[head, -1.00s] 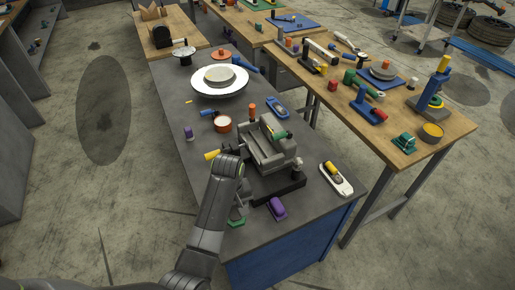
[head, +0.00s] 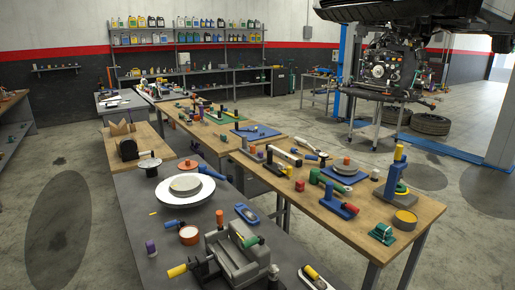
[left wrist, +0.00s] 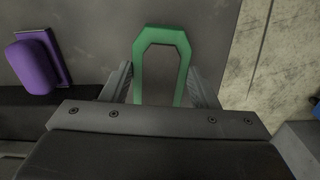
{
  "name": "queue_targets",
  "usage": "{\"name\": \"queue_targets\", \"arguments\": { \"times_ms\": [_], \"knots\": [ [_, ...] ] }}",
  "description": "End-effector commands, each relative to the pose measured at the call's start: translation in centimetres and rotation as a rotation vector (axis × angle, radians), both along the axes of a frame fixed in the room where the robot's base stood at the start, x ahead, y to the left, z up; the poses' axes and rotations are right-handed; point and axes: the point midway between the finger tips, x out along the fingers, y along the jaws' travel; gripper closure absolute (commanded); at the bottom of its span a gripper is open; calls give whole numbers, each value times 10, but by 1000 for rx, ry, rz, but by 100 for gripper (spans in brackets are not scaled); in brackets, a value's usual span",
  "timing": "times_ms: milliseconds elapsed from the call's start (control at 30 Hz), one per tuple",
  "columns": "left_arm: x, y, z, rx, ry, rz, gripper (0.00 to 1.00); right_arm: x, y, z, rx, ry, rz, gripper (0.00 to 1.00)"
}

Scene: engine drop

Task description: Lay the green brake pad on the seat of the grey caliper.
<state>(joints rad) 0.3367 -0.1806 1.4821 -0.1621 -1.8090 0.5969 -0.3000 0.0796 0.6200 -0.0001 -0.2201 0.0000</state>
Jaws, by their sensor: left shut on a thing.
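In the left wrist view my left gripper (left wrist: 160,70) is shut on a green arch-shaped piece (left wrist: 160,34), taken to be the green brake pad. The piece stands out past the fingertips, over the grey bench top. Whether it touches the bench I cannot tell. A grey block with a channel, taken to be the caliper (head: 232,262), sits on the bench at the bottom middle of the head view. Neither gripper shows in the head view.
A purple pad on a plate (left wrist: 35,65) lies left of the green piece. The dark grey bench (head: 145,220) also holds a white disc (head: 166,202), an orange-rimmed pot (head: 189,235) and a blue tool (head: 246,214). A wooden table (head: 345,225) with several tools stands to the right.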

Motion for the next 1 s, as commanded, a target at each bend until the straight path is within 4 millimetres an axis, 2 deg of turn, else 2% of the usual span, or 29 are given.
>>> {"name": "queue_targets", "arguments": {
  "times_ms": [867,1000],
  "knots": [
    [0,0,1,0,-1,0,78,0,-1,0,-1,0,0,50],
    [0,0,6,0,-2,0,78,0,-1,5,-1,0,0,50]
  ]
}}
